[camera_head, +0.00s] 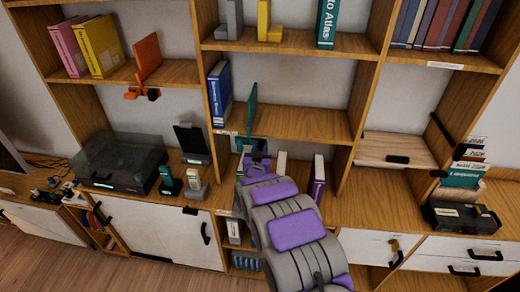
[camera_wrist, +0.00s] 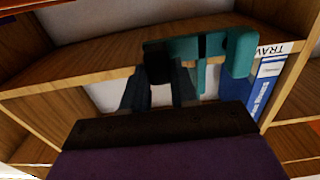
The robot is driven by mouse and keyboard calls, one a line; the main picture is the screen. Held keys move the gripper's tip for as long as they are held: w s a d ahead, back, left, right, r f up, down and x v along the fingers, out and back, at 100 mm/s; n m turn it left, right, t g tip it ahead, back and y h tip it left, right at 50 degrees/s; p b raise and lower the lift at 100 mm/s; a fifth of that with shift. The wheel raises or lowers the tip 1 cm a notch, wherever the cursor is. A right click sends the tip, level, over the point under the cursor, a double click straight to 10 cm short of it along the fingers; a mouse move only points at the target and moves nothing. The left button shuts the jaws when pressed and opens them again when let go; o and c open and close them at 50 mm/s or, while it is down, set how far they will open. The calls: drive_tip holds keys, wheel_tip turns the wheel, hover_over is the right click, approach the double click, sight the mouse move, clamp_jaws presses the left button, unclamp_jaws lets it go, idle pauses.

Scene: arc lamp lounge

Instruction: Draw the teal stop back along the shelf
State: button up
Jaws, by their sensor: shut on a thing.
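The teal stop (camera_head: 252,106) stands upright on the middle shelf, to the right of a blue book (camera_head: 219,94) with a gap between them. My gripper (camera_head: 254,146) reaches up to the shelf's front edge. In the wrist view my gripper (camera_wrist: 160,72) is shut on the lower part of the teal stop (camera_wrist: 212,50), at the shelf edge. The blue book (camera_wrist: 263,88) shows beyond the stop there, at the right. My arm hides part of what lies below the shelf.
The shelf board (camera_head: 305,122) is bare to the right of the stop. A label reading "TRAV" (camera_wrist: 272,48) is on the shelf's edge by the blue book. An orange stop (camera_head: 147,60) stands on the shelf to the left. A few books stand below, near my arm.

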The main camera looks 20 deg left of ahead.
clamp_jaws()
drive_tip(key=w+d+b, duration=0.1)
drive_tip(key=w+d, duration=0.3)
drive_tip(key=d, duration=1.3)
drive_tip(key=shift+d+b, duration=0.15)
drive_tip(key=shift+b, duration=0.2)
drive_tip(key=shift+w, duration=0.1)
drive_tip(key=o, duration=0.9)
unclamp_jaws()
drive_tip(key=shift+c, duration=0.2)
